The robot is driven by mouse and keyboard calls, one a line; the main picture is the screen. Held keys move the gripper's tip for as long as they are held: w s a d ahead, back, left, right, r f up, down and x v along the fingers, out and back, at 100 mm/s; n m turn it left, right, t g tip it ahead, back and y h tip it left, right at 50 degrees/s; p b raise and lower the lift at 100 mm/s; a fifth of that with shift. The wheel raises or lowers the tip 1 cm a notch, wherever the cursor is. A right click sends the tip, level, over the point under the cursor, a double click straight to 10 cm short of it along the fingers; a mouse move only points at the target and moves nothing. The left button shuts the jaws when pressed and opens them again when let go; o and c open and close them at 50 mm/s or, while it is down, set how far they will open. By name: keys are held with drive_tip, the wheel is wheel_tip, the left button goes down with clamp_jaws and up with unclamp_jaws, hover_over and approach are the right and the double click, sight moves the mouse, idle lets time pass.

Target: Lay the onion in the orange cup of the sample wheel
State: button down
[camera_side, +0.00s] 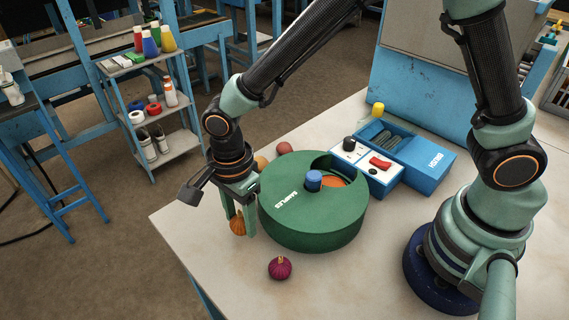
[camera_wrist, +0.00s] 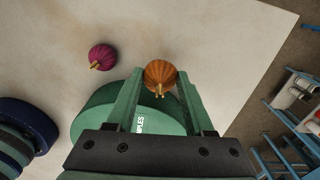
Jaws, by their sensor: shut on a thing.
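My gripper (camera_side: 238,222) is shut on the brown-orange onion (camera_side: 237,227), just left of the sample wheel. In the wrist view the onion (camera_wrist: 160,74) sits between the two green fingertips, its pale tuft toward the camera. It hangs low by the table; I cannot tell whether it touches. The sample wheel (camera_side: 300,226) is a round green drum marked SAMPLES with a blue knob (camera_side: 313,180) on top. An opening in its lid shows an orange cup (camera_side: 334,181), partly hidden by the knob. The wheel (camera_wrist: 100,115) is partly behind my gripper in the wrist view.
A blue box (camera_side: 424,165) with a switch panel (camera_side: 366,166) stands behind right. The table's (camera_side: 200,245) left edge is near my gripper.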

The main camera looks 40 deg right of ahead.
sight(245, 245)
drive_tip(key=shift+f, duration=2.5)
drive_tip(key=shift+f, duration=0.25)
drive_tip(key=shift+c, duration=1.4)
unclamp_jaws()
drive_tip(key=shift+r, duration=0.1)
